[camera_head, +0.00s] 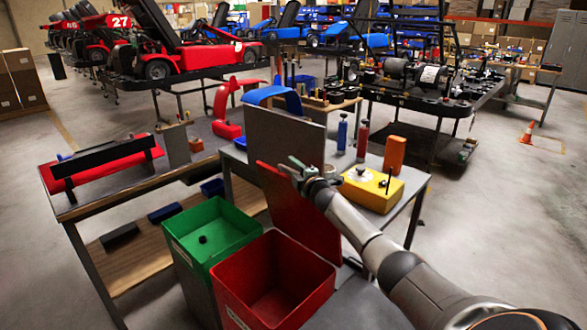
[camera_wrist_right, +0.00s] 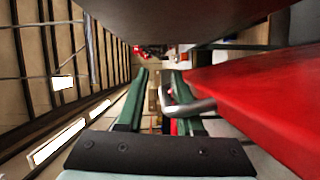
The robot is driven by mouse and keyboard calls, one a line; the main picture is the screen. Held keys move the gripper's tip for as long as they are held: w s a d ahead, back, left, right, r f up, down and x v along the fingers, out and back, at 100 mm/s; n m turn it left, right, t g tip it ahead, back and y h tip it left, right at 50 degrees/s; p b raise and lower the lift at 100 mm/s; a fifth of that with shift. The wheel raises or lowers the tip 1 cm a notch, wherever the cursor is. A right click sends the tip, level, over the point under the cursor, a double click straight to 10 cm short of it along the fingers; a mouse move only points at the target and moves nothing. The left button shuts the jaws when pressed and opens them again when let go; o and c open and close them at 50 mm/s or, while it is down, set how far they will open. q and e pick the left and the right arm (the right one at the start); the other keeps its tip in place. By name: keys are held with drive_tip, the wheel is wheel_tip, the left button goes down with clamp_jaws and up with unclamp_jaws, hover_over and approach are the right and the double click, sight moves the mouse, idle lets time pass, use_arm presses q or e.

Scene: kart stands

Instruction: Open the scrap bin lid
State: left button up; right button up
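The red bin (camera_head: 262,290) stands open at the front, with its inside showing. Its red lid (camera_head: 302,215) stands steeply up behind it. My right gripper (camera_head: 296,168) is at the lid's upper edge. In the right wrist view the red lid (camera_wrist_right: 260,100) fills the right side, and a metal handle (camera_wrist_right: 185,107) loops out from it. The green fingers of the right gripper (camera_wrist_right: 158,100) are apart, with the handle's end in the gap and its loop around the right-hand finger. My left gripper is not in view.
A green open bin (camera_head: 212,230) stands left of the red bin. A grey panel (camera_head: 285,137) rises just behind the lid. The table on the right holds a yellow box (camera_head: 370,188), an orange block (camera_head: 394,154) and bottles (camera_head: 342,134). A workbench (camera_head: 75,205) is at left.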

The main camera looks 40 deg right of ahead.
drive_tip(key=shift+o, duration=0.3)
drive_tip(key=shift+s+f, duration=0.1)
drive_tip(key=shift+p+v, duration=0.4)
drive_tip(key=shift+v, duration=0.35)
drive_tip(key=v, duration=1.1)
drive_tip(key=shift+p, duration=0.3)
